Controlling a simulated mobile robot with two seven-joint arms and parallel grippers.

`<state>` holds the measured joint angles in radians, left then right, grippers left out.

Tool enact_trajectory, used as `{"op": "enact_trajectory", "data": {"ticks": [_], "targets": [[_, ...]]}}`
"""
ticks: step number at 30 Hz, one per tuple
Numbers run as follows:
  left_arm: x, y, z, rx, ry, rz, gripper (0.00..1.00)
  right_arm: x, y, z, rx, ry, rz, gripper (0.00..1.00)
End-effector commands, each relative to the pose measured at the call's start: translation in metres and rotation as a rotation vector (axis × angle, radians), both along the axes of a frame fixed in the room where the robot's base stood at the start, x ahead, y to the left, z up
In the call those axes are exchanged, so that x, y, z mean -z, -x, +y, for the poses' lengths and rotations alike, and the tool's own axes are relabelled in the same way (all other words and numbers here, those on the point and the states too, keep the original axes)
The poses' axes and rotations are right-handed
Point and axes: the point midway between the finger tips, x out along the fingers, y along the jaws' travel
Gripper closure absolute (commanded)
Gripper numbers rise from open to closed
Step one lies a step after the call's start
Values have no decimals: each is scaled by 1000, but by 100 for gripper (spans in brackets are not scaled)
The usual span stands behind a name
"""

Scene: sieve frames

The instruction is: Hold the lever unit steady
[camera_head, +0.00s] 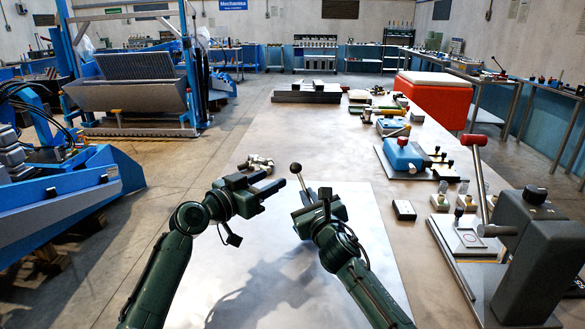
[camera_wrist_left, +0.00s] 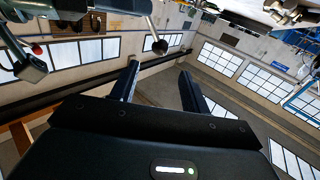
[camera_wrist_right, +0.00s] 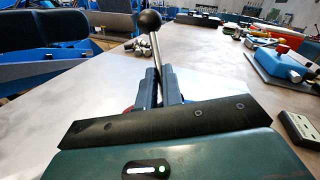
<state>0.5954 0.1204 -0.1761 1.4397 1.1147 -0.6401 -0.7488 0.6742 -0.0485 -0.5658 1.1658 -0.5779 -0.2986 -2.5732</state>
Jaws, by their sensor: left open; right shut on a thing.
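The lever unit's steel rod with a black ball knob (camera_head: 295,168) rises from between the fingers of my right gripper (camera_head: 314,194) in the head view. In the right wrist view the knob (camera_wrist_right: 149,21) stands above the shut fingers, the rod slightly tilted. The unit's lower part is mostly hidden by the gripper. My left gripper (camera_head: 268,180) is open and empty, to the left of the lever and apart from it. In the left wrist view the knob (camera_wrist_left: 160,47) shows beyond the open fingers (camera_wrist_left: 158,72).
A silver fitting (camera_head: 260,163) lies on the table just beyond my left gripper. A blue device (camera_head: 405,156), a small black box (camera_head: 404,210) and a red-handled lever press (camera_head: 475,190) stand on the right. The pale sheet (camera_head: 290,275) in front is clear.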

Motion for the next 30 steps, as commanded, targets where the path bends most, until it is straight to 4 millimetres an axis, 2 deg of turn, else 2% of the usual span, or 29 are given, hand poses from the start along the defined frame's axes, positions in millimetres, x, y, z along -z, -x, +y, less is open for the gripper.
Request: {"op": "enact_trajectory", "data": {"ticks": [1,9,15,21,30], "targets": [[-1,-7,-8,3,1,0,54,12,-1,-5,12,17,18,100],[-1,-45,-36,2,2,0,54,12,-1,-5,12,17,18,100],[0,-65,-50,1,0,1,54,12,-1,-5,12,17,18,100],[0,-75,-59,1,0,1,54,12,-1,-5,12,17,18,100],[0,-77,-61,1,-1,0,54,12,0,-5,11,17,18,100]]}}
